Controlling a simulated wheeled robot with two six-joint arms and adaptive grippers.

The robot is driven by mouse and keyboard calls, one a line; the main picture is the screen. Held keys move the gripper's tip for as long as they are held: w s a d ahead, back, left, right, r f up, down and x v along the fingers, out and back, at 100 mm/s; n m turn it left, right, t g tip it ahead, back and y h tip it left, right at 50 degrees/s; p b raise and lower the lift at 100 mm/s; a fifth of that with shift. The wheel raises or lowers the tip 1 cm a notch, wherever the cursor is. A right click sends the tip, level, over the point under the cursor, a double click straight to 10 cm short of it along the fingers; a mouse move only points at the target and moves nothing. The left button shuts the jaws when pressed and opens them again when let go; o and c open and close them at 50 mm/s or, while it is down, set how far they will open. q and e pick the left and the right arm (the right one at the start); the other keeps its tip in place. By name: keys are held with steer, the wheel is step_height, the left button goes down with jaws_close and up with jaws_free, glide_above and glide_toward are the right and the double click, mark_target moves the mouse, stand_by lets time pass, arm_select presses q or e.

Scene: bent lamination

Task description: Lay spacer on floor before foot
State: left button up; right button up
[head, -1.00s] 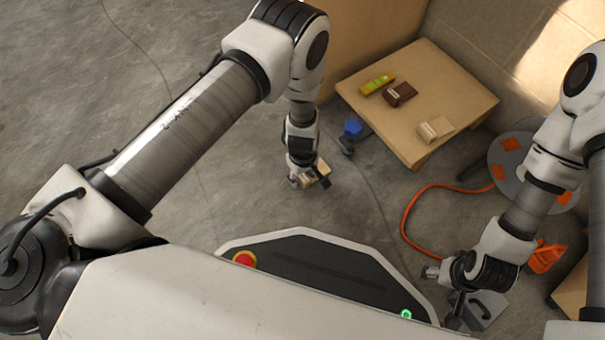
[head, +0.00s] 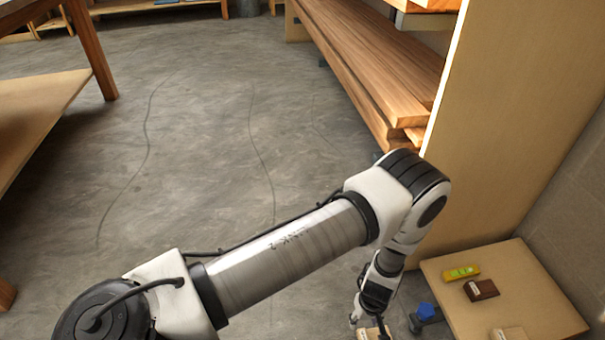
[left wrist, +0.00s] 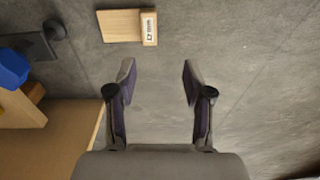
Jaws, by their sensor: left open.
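The spacer is a flat pale wooden piece with a thick end block and a white printed label. It lies on the concrete floor at the top of the left wrist view (left wrist: 120,27), and its edge shows at the bottom of the head view (head: 373,333). My left gripper (left wrist: 157,72) is open and empty, with its fingertips apart from the spacer. In the head view the left gripper (head: 368,318) is low, close to the spacer. A dark foot (left wrist: 32,46) stands left of the spacer, with a gap between them. My right gripper is out of view.
A low wooden platform (head: 520,310) stands right of the left gripper, carrying a yellow-green piece (head: 461,272), a dark brown block (head: 482,290) and a pale block (head: 508,333). A blue part (head: 426,310) sits at its corner. Stacked planks (head: 370,70) stand behind. Open floor lies left.

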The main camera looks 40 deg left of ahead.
arm_select(q)
steer(key=s+a+r+m+y, duration=0.15)
steer(key=s+a+m, duration=0.25)
steer(key=s+a, duration=0.5)
steer(key=s+a+r+m+h, duration=0.1)
steer(key=s+r+m, duration=0.4)
steer(key=s, duration=0.6)
steer(key=shift+r+h, duration=0.45)
steer(key=shift+r, duration=0.45)
